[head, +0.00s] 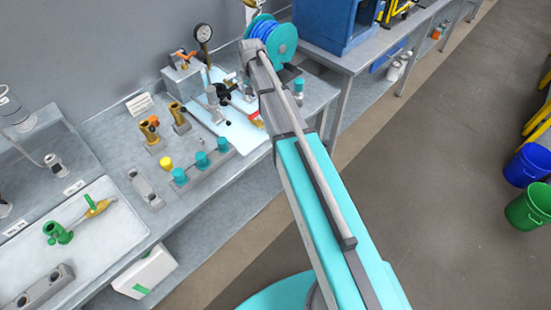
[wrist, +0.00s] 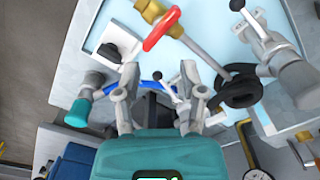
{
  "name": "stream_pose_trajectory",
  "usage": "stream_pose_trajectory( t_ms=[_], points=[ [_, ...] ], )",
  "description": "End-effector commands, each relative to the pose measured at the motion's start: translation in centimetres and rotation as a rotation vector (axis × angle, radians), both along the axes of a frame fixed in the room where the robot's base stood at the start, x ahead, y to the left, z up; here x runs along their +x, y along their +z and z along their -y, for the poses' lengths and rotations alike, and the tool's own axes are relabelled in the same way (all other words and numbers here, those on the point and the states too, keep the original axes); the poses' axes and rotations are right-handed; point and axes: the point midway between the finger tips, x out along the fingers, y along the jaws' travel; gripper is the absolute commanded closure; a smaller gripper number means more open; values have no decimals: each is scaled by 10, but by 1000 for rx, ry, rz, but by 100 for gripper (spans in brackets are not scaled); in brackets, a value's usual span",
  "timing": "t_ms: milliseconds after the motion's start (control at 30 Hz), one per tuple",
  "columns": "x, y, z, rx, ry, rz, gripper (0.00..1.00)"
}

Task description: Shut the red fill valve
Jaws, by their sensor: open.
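In the head view a bit of red (head: 256,118) shows beside my arm; the rest is hidden. My gripper (wrist: 160,76) is open, its two grey fingers spread below the red handle in the picture. The handle lies past the fingertips, not between them. I cannot tell the height gap.
A grey valve with a black-tipped lever (wrist: 265,38) stands right of the red handle. A white block with a black knob (wrist: 112,48) is at left. A blue piece and small lever (wrist: 168,90) show between the fingers. A pressure gauge (head: 203,34) stands at the bench back.

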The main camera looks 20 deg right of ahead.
Motion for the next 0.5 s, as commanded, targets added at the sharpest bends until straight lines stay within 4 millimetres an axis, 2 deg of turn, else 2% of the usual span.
stream_pose_trajectory(
  t_ms=[33,500],
  points=[
    [0,9,0,0,0,0,47],
    [0,45,0,0,0,0,47]
  ],
)
